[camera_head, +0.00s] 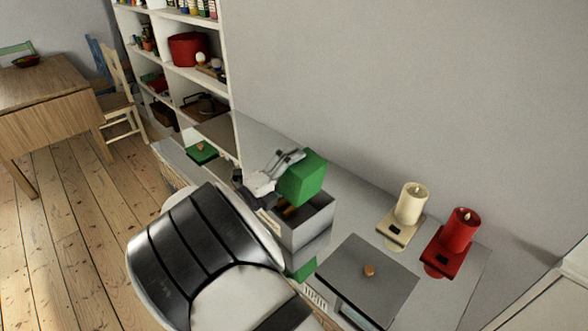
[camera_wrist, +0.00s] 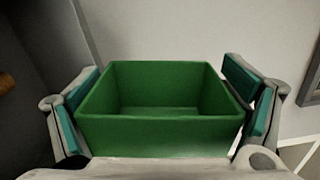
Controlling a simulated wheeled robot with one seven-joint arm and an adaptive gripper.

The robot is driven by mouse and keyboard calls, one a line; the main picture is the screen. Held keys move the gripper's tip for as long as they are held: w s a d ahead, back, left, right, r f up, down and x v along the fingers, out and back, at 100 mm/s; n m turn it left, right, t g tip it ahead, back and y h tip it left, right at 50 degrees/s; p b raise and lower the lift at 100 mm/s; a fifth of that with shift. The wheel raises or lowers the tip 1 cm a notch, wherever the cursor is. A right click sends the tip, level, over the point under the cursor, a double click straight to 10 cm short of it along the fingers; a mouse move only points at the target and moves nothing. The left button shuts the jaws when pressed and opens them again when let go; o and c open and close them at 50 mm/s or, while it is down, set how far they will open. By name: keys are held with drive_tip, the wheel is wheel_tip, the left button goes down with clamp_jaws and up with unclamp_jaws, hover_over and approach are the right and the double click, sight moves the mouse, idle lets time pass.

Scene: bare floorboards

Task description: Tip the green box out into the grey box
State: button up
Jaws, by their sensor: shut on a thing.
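My gripper (camera_head: 284,170) is shut on the green box (camera_head: 305,178) and holds it tilted above the grey box (camera_head: 311,228). In the wrist view the green box (camera_wrist: 160,136) sits between my two fingers, with pads at both its sides. Its open top shows there, and the part of its inside in view looks empty. The grey box stands open on the counter. Something small and brown (camera_head: 287,211) shows inside it, partly hidden by my arm and the green box.
A grey lid with a round knob (camera_head: 352,268) lies right of the grey box. A green lid (camera_head: 202,153) lies at the far left. A cream candle (camera_head: 411,203) and a red candle (camera_head: 460,230) stand on holders at the right. The wall is close behind.

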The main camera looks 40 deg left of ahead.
sight(318, 158)
drive_tip(key=d+m, duration=0.1)
drive_tip(key=m, duration=0.1)
drive_tip(key=d+r+m+b, duration=0.1)
drive_tip(key=m, duration=0.1)
drive_tip(key=m+b, duration=0.1)
drive_tip(key=m, duration=0.1)
drive_tip(key=d+m, duration=0.1)
drive_tip(key=shift+d+r+m+b, duration=0.1)
drive_tip(key=shift+r+m+b, duration=0.3)
drive_tip(key=m, duration=0.2)
drive_tip(key=r+m+b, duration=0.1)
drive_tip(key=shift+s+d+m, duration=0.1)
drive_tip(key=shift+d+m, duration=0.2)
drive_tip(key=m, duration=0.1)
drive_tip(key=m+b, duration=0.1)
drive_tip(key=m, duration=0.1)
drive_tip(key=r+m, duration=0.1)
drive_tip(key=shift+d+m+b, duration=0.3)
drive_tip(key=shift+d+b, duration=0.05)
drive_tip(key=shift+b, duration=0.05)
drive_tip(key=shift+s, duration=0.15)
